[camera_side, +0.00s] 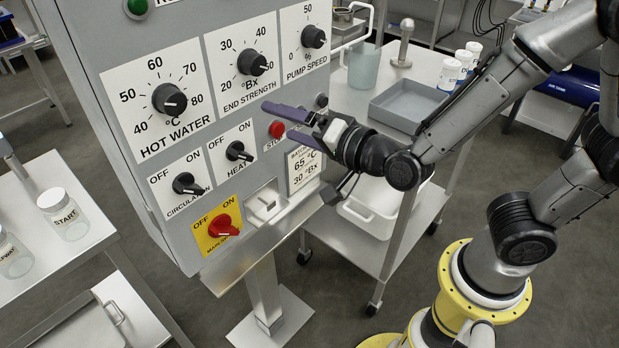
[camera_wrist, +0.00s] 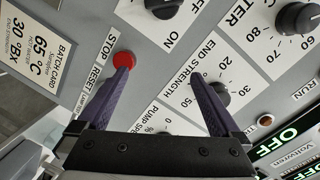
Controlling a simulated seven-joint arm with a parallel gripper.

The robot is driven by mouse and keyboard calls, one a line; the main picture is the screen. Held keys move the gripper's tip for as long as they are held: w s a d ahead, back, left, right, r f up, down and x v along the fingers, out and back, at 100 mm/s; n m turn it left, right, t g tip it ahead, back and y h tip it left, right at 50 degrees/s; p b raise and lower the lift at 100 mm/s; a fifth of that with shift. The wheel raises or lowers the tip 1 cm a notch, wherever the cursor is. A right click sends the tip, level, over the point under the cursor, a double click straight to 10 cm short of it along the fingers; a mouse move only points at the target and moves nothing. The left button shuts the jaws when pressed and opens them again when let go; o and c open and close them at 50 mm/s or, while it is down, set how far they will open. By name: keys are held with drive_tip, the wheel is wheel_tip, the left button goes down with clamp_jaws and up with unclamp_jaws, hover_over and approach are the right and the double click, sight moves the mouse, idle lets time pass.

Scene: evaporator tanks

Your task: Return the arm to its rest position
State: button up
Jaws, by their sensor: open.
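My gripper (camera_side: 287,127) is in front of the grey control panel (camera_side: 88,62), with its two dark purple fingers apart and nothing between them. In the wrist view my gripper (camera_wrist: 166,100) also shows open, its left fingertip overlapping the lower part of the red stop button (camera_wrist: 124,60) and its right one near the end strength knob (camera_wrist: 213,94). Whether the fingers touch the panel I cannot tell. In the side view the red stop button (camera_side: 276,129) shows between the fingers, and the upper finger partly hides the panel behind it.
The panel bears the hot water knob (camera_side: 169,99), the pump speed knob (camera_side: 313,37) and the red main switch (camera_side: 223,226). A steel cart (camera_side: 350,98) with a grey tray (camera_side: 408,104) stands behind my gripper. A side table (camera_side: 75,215) with jars is at left. Open floor shows at right.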

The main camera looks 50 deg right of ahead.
drive_tip(key=s+d+r+n+g, duration=0.2)
drive_tip(key=s+d+r+n, duration=0.25)
drive_tip(key=d+r, duration=0.4)
drive_tip(key=s+d+f+n+g, duration=0.1)
drive_tip(key=s+f+n+g, duration=0.2)
drive_tip(key=s, duration=0.6)
drive_tip(key=s+d+f+n+g, duration=0.1)
drive_tip(key=s+f+n+g, duration=0.3)
drive_tip(key=s, duration=0.4)
drive_tip(key=shift+s+d+f+g+h, duration=0.35)
drive_tip(key=shift+f+g, duration=0.35)
drive_tip(key=shift+g, duration=0.3)
drive_tip(key=shift+a, duration=0.1)
